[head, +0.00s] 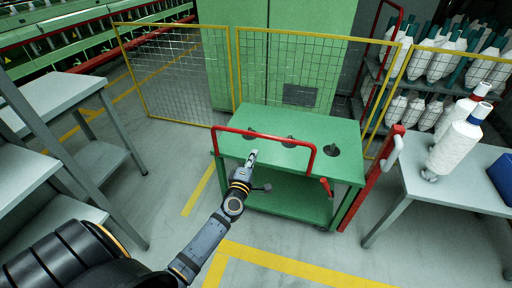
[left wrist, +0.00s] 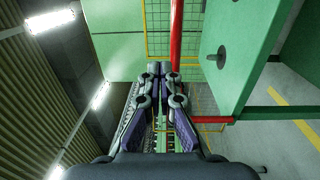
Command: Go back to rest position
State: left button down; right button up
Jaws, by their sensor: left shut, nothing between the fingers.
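My left gripper (head: 252,156) is shut and empty. In the head view it is at the near edge of the green cart, close to the cart's red handle bar (head: 262,135). In the left wrist view the two fingers of my left gripper (left wrist: 160,68) are together, and the red bar (left wrist: 176,35) stands just beyond their tips. I cannot tell whether they touch it. The green cart (head: 308,126) has several dark pegs on its top, with nothing on them. One peg (left wrist: 217,57) shows in the left wrist view. My right gripper is in neither view.
A yellow mesh fence (head: 180,70) stands behind the cart. A grey table (head: 408,165) with white yarn cones (head: 455,148) is at right, beside a red post (head: 372,180). Grey tables (head: 60,98) stand at left. The floor (head: 165,170) left of the cart is clear.

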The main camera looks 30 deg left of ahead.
pick_arm(q)
jog(key=s+d+f+m+g+h+p, duration=0.15)
jog(key=s+f+m+g, duration=0.4)
jog(key=f, duration=0.75)
jog(key=s+d+f+m+g+h+p, duration=0.1)
jog(key=s+f+m+g+h+p, duration=0.1)
jog(key=s+f+m, duration=0.9)
jog(key=s+f+m+g, duration=0.1)
jog(key=s+f+g, duration=0.2)
jog(key=s+f, duration=0.3)
jog(key=s+f+m+g+p, duration=0.1)
jog(key=s+f, duration=0.5)
jog(key=s, duration=0.9)
jog(key=s+f+m+g+p, duration=0.1)
jog(key=s+f+g, duration=0.4)
jog(key=s, duration=0.5)
notch_tip(320, 180, down, 2)
jog(key=shift+s+d+f+m, duration=0.1)
jog(key=shift+s+d+m, duration=0.2)
jog(key=shift+m, duration=0.45)
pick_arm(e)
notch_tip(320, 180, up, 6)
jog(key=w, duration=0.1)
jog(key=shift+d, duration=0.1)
